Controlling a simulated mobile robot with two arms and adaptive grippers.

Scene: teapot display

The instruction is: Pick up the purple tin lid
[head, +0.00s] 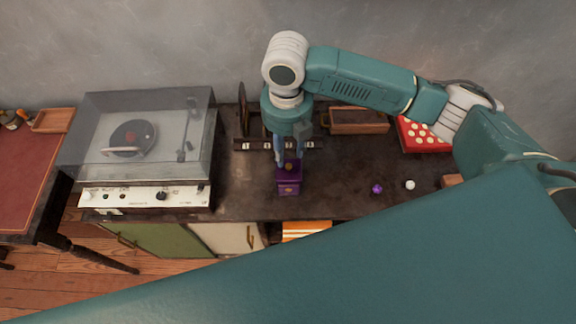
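The purple tin (289,188) stands near the front edge of the dark cabinet top, with a gold mark on its front. Its purple lid (290,168) is at the top of the tin, with a small gold-coloured spot in the middle. My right gripper (289,161) points straight down over the lid. Its two fingers are apart, one on each side of the lid's middle, with the tips at or very near the lid. I cannot tell whether they press on it. My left gripper is not in view.
A record player (146,150) with a clear cover stands to the left. A dark rack (250,145) is just behind the tin. A purple knobbed piece (376,189) and a white ball (409,184) lie to the right. A red box (420,148) and wooden tray (358,127) are further back.

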